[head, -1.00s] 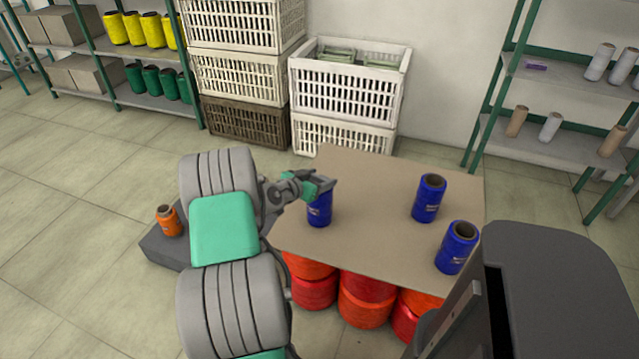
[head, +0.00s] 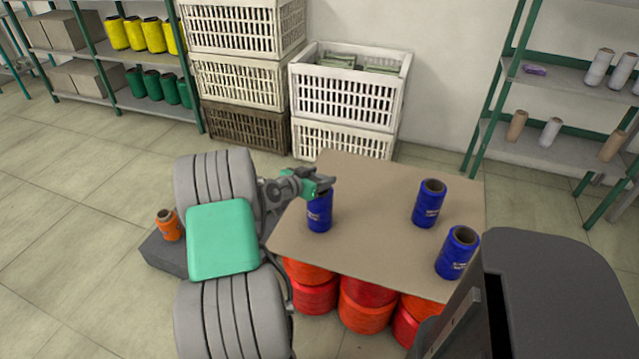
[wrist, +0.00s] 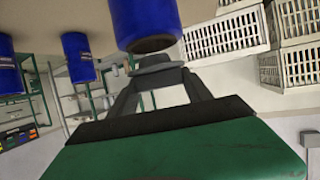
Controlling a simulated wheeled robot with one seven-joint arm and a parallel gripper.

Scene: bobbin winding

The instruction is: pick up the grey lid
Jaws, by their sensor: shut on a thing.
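My gripper (head: 326,184) is over the top end of the leftmost blue spool (head: 320,212) on the brown table top (head: 370,215). In the wrist view, which looks upside down, my gripper (wrist: 158,82) is shut on the grey lid (wrist: 157,74), a small flat disc between the fingertips. The lid is close to the open brown end of the blue spool (wrist: 145,20); I cannot tell if they touch. In the head view my gripper hides the lid. The spool stands upright.
Two more blue spools (head: 429,203) (head: 457,252) stand on the table's right side. Red reels (head: 365,305) are under the table. Stacked crates (head: 350,95) stand behind it, and a shelf (head: 550,75) is at the right. An orange spool (head: 168,225) is at the left.

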